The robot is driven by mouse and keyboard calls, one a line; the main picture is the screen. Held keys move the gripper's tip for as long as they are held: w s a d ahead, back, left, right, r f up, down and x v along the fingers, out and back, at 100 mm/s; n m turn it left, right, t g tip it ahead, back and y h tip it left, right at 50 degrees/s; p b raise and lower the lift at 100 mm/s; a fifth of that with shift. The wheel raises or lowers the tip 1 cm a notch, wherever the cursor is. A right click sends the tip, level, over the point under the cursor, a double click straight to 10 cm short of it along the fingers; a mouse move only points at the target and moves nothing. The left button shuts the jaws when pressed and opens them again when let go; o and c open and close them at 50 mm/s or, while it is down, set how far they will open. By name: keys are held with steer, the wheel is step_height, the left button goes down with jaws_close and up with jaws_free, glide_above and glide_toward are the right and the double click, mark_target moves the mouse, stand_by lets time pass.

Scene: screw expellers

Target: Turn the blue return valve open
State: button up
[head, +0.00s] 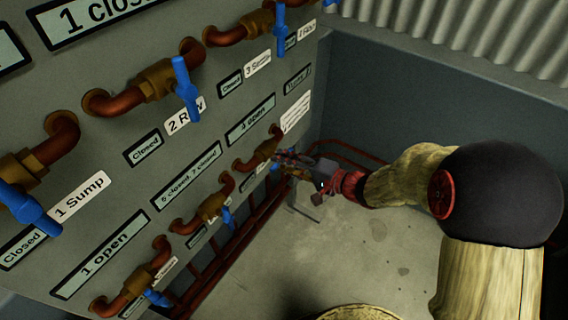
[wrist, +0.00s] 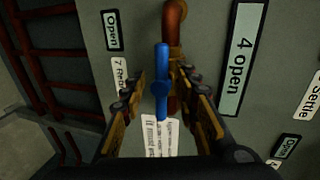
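The blue valve handle (wrist: 161,82) stands upright in the wrist view, roughly in line with the copper pipe (wrist: 174,15) behind it. My gripper (wrist: 161,78) is open, with one finger on each side of the handle and gaps visible between. A label starting "7 Re" (wrist: 117,68) is partly hidden by the left finger, and a small "Open" plate (wrist: 112,30) is above it. In the head view my gripper (head: 290,160) is at the far lower pipe on the panel, by its brass valve body (head: 266,149); the handle there is mostly hidden.
Other blue handles are on the panel, at "2 R…" (head: 185,88), "1 Sump" (head: 28,208) and the lower row (head: 213,207). A plate reads "4 open" (wrist: 243,58) in the wrist view. Red pipes (head: 240,238) run along the wall's foot. The floor (head: 370,240) is mostly clear.

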steer(key=v, duration=1.1)
steer(key=shift+s+d, duration=0.25)
steer(key=shift+s, duration=0.05)
